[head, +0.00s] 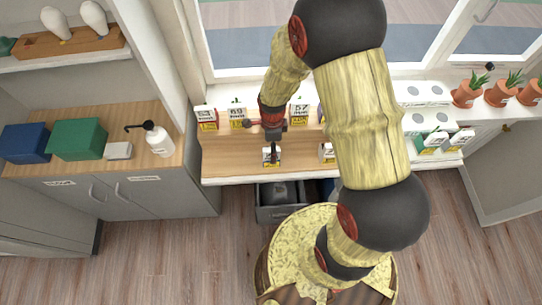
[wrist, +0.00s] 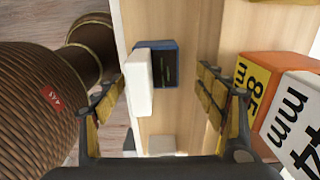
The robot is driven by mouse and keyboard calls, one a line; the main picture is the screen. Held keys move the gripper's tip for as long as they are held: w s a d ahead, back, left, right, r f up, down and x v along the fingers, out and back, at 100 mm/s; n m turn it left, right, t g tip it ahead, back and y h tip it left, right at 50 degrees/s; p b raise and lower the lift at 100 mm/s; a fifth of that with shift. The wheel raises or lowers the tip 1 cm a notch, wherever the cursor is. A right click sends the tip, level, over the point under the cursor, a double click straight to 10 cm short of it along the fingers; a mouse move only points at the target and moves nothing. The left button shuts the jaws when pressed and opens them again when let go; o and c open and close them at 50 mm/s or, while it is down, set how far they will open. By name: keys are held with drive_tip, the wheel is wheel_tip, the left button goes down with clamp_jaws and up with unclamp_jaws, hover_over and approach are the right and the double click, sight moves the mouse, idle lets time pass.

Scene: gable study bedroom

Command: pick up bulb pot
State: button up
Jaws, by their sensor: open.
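My gripper (head: 272,133) is open above the wooden bench by the window. In the wrist view its two fingers (wrist: 158,92) are spread apart, with nothing held. Between and beyond them is a small square blue pot (wrist: 171,68) with a dark inside. A white block or tag (wrist: 138,82) stands against its left side. In the head view a small item with a white and yellow label (head: 271,156) sits on the bench just below my gripper. No label reads "bulb pot", so I cannot confirm which item it is.
Orange and white labelled boxes (wrist: 258,80) stand close to the right finger. Labelled boxes (head: 237,116) line the bench's back edge. Terracotta pots with plants (head: 502,92) stand at the far right. An open grey drawer or bin (head: 283,213) is below the bench (head: 225,160).

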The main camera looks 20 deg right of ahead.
drive_tip(key=f, duration=0.5)
drive_tip(key=shift+s+a+f, duration=0.1)
drive_tip(key=shift+s+a, duration=0.05)
drive_tip(key=shift+a, duration=0.15)
drive_tip(key=c, duration=0.3)
drive_tip(key=c, duration=1.3)
